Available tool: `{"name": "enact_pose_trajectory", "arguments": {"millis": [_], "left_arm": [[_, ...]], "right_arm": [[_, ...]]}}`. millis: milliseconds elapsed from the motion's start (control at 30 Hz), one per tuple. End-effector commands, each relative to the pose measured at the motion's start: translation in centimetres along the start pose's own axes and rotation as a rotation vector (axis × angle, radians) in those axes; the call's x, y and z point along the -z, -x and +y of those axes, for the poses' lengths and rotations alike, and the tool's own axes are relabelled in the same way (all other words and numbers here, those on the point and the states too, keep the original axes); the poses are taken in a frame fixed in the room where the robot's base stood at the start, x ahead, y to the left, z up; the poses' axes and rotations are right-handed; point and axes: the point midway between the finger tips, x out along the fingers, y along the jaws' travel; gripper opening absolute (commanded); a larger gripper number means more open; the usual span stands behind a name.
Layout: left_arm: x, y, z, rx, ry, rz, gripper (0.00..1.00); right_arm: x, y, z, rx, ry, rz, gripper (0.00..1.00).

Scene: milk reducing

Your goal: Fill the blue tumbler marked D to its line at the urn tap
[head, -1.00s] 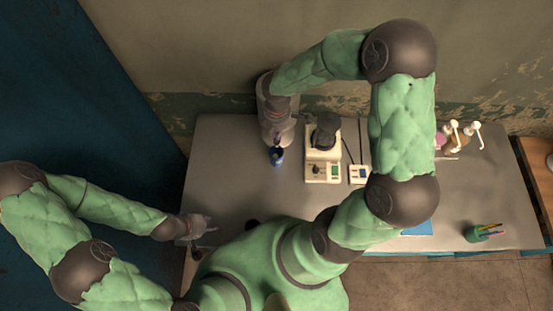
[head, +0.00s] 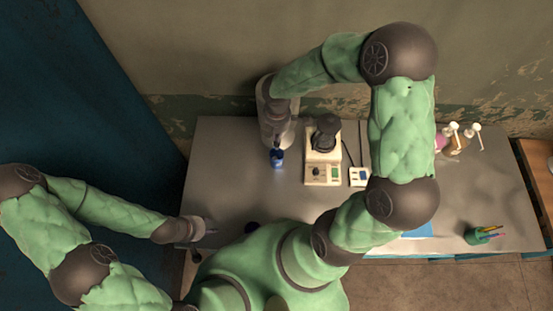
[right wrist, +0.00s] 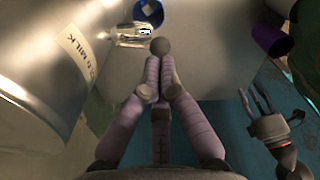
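The blue tumbler (head: 277,159) stands on the grey counter at the front of the urn (head: 268,122). It also shows at the top of the right wrist view (right wrist: 149,13); its letter, line and fill level cannot be made out. The urn fills the left of that view, with a label reading "COLD MILK" (right wrist: 78,62). A shiny tap (right wrist: 133,36) sits below the tumbler there, beside a round dark knob (right wrist: 160,46). My right gripper (right wrist: 160,72) is shut, its fingertips at the knob; a grip on it is not clear. My left gripper (head: 207,228) is empty, fingers apart in the wrist view (right wrist: 262,103).
A cream machine (head: 322,170) and a small white device (head: 358,176) stand right of the tumbler. A dark purple cup (right wrist: 271,34) is near the counter's front edge. Pump bottles (head: 460,138) and a green pen cup (head: 477,236) are far right. The counter's left part is clear.

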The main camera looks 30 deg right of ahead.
Motion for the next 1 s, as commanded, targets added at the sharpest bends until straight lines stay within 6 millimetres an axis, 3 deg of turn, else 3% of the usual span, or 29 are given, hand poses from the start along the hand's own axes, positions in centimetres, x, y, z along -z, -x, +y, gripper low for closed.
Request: {"name": "enact_pose_trajectory", "arguments": {"millis": [1000], "left_arm": [[0.0,-0.9,-0.3,0.000,0.000,0.000,0.40]], "right_arm": [[0.0,-1.2,0.0,0.000,0.000,0.000,0.00]]}}
